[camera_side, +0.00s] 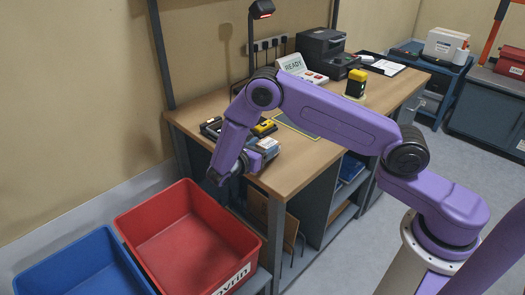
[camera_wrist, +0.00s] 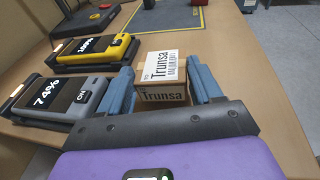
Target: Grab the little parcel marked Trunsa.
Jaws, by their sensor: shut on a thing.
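The small brown parcel (camera_wrist: 160,96) with a white label reading "Trunsa" is between the two blue fingers of my gripper (camera_wrist: 160,72) in the wrist view. One finger is on each side, and my gripper is shut on it. In the side view my gripper (camera_side: 262,154) is over the left front end of the wooden bench, with a small pale shape, probably the parcel's top, at its fingers. I cannot tell whether the parcel touches the bench.
A grey device reading 74% (camera_wrist: 62,98) and a yellow device (camera_wrist: 98,50) stand just left of the parcel. A red bin (camera_side: 185,235) and a blue bin (camera_side: 80,268) stand below the bench's left end. A yellow-edged mat (camera_wrist: 170,18) lies beyond.

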